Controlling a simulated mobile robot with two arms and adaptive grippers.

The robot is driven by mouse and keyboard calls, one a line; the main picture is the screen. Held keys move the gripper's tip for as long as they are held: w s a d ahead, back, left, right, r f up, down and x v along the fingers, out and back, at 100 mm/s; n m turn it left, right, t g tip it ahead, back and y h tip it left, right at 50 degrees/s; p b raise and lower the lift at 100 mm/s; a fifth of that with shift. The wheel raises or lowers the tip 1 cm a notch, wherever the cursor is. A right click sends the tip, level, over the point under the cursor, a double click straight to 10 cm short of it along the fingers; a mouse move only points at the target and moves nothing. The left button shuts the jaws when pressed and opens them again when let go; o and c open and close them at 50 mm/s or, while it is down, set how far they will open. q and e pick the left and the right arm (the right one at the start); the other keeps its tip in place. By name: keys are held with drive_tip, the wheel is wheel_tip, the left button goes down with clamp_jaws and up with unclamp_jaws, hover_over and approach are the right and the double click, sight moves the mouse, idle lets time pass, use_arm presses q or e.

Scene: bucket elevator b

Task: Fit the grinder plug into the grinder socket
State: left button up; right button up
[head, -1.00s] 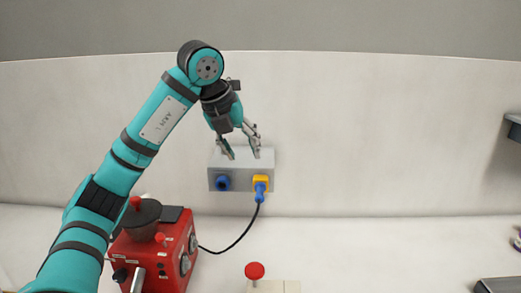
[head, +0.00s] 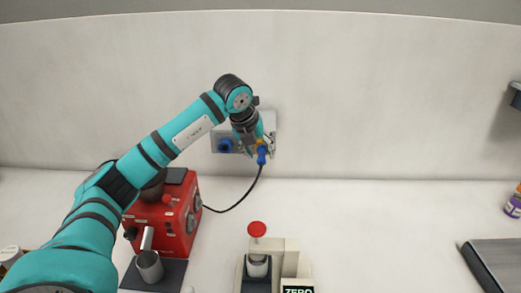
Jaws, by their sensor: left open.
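The blue plug (head: 261,158) with a black cable is at the yellow socket (head: 261,146) on the grey wall box (head: 271,122). I cannot tell how deep it sits in it. A blue socket (head: 225,145) is on the left of the same box. My left gripper (head: 257,152) is open, pointing down in front of the box, with its fingertips close to the yellow socket and the plug. The fingers partly hide the box, and I cannot tell whether they touch the plug. My right gripper is not in view.
The cable (head: 237,203) runs to the red machine (head: 173,220) at left. A metal cup (head: 150,266) stands before it. A pale device with a red knob (head: 257,229) stands at front centre. A dark grey flat object (head: 497,262) lies at right. The counter between is clear.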

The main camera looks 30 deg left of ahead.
use_arm(q)
drive_tip(key=shift+x, duration=0.8)
drive_tip(key=shift+c, duration=0.2)
clamp_jaws()
